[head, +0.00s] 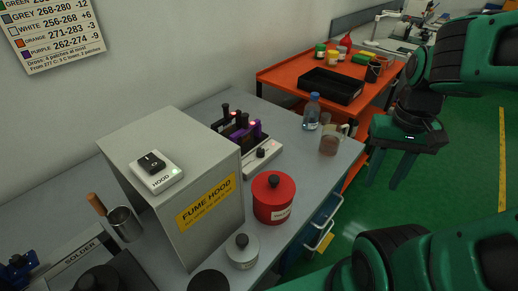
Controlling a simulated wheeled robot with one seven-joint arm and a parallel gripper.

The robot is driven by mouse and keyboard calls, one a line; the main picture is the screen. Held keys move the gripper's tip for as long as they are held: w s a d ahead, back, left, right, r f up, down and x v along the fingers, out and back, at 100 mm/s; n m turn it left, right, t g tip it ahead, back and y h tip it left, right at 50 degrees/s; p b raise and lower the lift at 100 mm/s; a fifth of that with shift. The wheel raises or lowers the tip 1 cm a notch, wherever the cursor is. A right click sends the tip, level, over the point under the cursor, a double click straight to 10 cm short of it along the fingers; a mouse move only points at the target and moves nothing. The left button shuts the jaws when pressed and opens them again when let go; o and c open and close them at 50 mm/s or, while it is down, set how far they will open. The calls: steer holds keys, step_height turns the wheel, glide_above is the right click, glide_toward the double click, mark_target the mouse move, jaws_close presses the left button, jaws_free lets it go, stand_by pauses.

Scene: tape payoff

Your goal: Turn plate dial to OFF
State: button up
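No dial with a readable plate label shows. A pale unit (262,163) on the grey bench, right of the fume hood, has a black knob (261,153) on its sloped face and a small red light; I cannot read the knob's setting or tell whether it is the plate dial. The hood hides part of this unit. My gripper (386,183) hangs at the right, well to the right of the bench, over the green floor. Its two fingers point down and stand apart, with nothing between them.
The grey fume hood (212,206) carries a HOOD switch box (156,170). A red canister (274,198), a grey lidded pot (242,251), a bottle (312,112) and a glass jug (330,139) stand on the bench. An orange table (283,74) with a black tray is behind.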

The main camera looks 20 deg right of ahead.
steer(key=shift+s+r, duration=0.25)
steer(key=shift+s, duration=0.15)
steer(key=shift+c, duration=0.2)
step_height(320, 180, up, 5)
steer(key=m, duration=1.7)
glide_above(261, 149)
step_height(261, 149, down, 11)
steer(key=shift+a+r, duration=0.1)
steer(key=shift+r, duration=0.05)
jaws_close()
